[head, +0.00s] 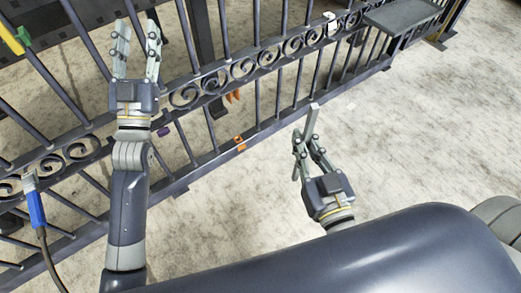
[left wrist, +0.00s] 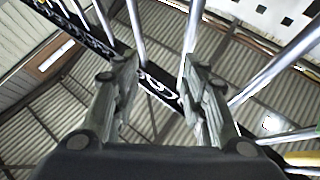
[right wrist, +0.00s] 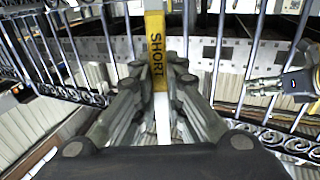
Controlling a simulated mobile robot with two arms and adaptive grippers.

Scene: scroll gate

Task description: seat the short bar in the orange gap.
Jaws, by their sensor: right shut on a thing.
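The short bar (head: 312,118) is a slim grey bar. In the right wrist view (right wrist: 155,57) it has a yellow band marked "SHORT". My right gripper (head: 307,143) is shut on it and holds it pointing up, to the right of the orange marks and on the near side of the gate. Orange marks show on the gate's lower rail (head: 240,143) and just beyond the scroll rail (head: 232,96). The gap itself is hard to make out. My left gripper (head: 138,40) is open and empty over the gate; its spread fingers also show in the left wrist view (left wrist: 160,80).
The dark scroll gate (head: 270,55) runs diagonally across the head view. A purple mark (head: 163,131) is near the lower rail. A blue-handled tool with a cable (head: 36,208) hangs at left. A grey shelf (head: 400,15) is upper right. The pale floor at right is clear.

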